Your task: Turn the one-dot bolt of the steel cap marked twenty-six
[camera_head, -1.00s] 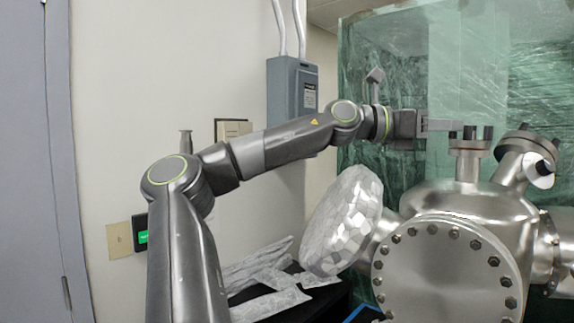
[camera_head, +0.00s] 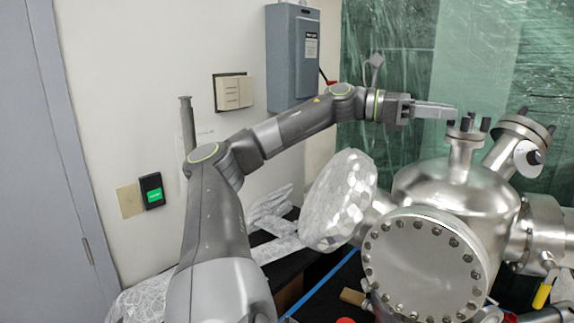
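A small upright steel port with a cap (camera_head: 466,137) and several dark bolts (camera_head: 467,124) stands on top of the steel vacuum chamber (camera_head: 445,187). A second, tilted port (camera_head: 520,130) to its right also carries dark bolts. No number or dot marks can be read on either cap. My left gripper (camera_head: 452,112) reaches in from the left, with its grey fingers level and their tips just above and beside the leftmost bolt of the upright port. I see the fingers side-on, so their gap is hidden and contact is unclear. My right gripper is not in view.
A large round bolted flange (camera_head: 424,264) faces me on the chamber. A foil-wrapped disc (camera_head: 338,200) sticks out left, below my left arm. A grey electrical box (camera_head: 293,60) hangs on the wall. Green plastic sheeting (camera_head: 390,40) covers the back. A yellow handle (camera_head: 542,294) shows lower right.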

